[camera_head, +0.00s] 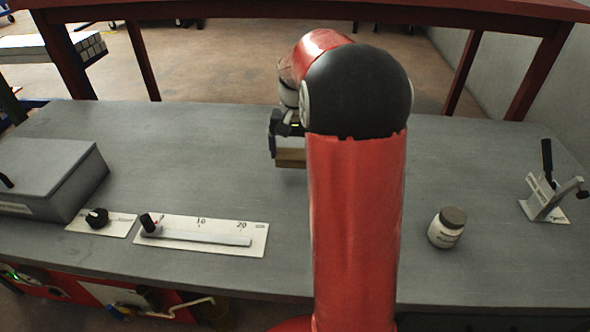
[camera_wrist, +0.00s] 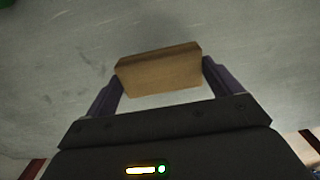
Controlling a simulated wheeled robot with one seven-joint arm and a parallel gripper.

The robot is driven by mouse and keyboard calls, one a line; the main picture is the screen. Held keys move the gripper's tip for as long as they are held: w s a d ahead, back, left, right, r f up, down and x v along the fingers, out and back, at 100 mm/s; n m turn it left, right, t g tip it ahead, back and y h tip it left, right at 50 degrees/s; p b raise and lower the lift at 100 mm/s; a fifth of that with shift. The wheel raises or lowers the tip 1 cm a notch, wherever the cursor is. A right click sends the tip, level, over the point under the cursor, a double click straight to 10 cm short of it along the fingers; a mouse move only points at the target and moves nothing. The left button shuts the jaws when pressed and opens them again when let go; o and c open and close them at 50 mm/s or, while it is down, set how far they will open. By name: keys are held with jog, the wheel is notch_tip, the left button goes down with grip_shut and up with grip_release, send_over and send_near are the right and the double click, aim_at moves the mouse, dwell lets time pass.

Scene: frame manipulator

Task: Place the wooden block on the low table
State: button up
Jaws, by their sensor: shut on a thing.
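The wooden block (camera_wrist: 160,72) is light brown and sits between the two fingers of my gripper (camera_wrist: 163,88) in the wrist view. The gripper is shut on it. In the head view the block (camera_head: 291,158) shows below my gripper (camera_head: 288,142), partly hidden by my arm. It is over the grey low table (camera_head: 200,140), toward the far side. I cannot tell whether the block touches the surface.
A grey box (camera_head: 45,175), a knob (camera_head: 97,218) and a slider on a scale plate (camera_head: 200,236) are at the left. A lidded jar (camera_head: 446,228) and a toggle clamp (camera_head: 548,190) are at the right. A red frame (camera_head: 300,10) stands behind. The table's left-middle is clear.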

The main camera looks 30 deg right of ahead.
jog(key=shift+f+b, duration=0.4)
jog(key=shift+f, duration=2.45)
jog(key=shift+f, duration=0.15)
